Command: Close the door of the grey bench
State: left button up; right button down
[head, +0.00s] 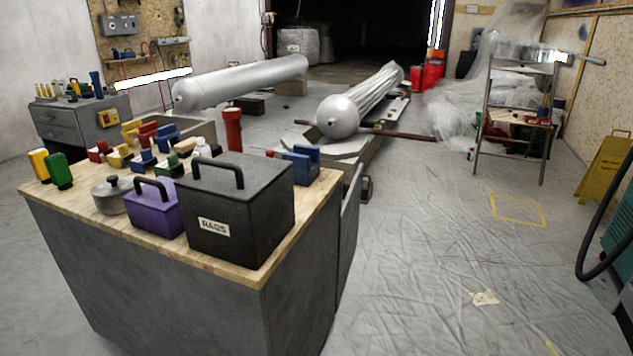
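The grey bench (170,285) with a pale wooden top stands in the left foreground. A grey panel (349,235), which looks like its door, stands at the bench's right side towards the far end. It appears to stick out past the side face, so it looks at least partly open. Its hinge and handle cannot be made out, and the inside of the bench is hidden. Neither of my grippers is in view.
A black RAGS box (238,212), a purple box (155,209), a lidded pot (112,195) and several coloured blocks crowd the bench top. Sheeted floor to the right is mostly clear, with a small scrap (485,298). A stepladder (517,120) stands farther back.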

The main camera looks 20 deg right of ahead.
aim_at(348, 227)
jog(key=i+l+u, duration=0.2)
jog(key=l, duration=0.15)
jog(key=l+u, duration=0.15)
jog(key=l, duration=0.2)
jog(key=i+l+u, duration=0.2)
jog(key=l, duration=0.15)
jog(key=l+u, duration=0.25)
jog(key=l, duration=0.9)
jog(key=i+l, duration=0.1)
jog(key=l, duration=0.65)
jog(key=i+l+u, duration=0.1)
jog(key=l, duration=1.45)
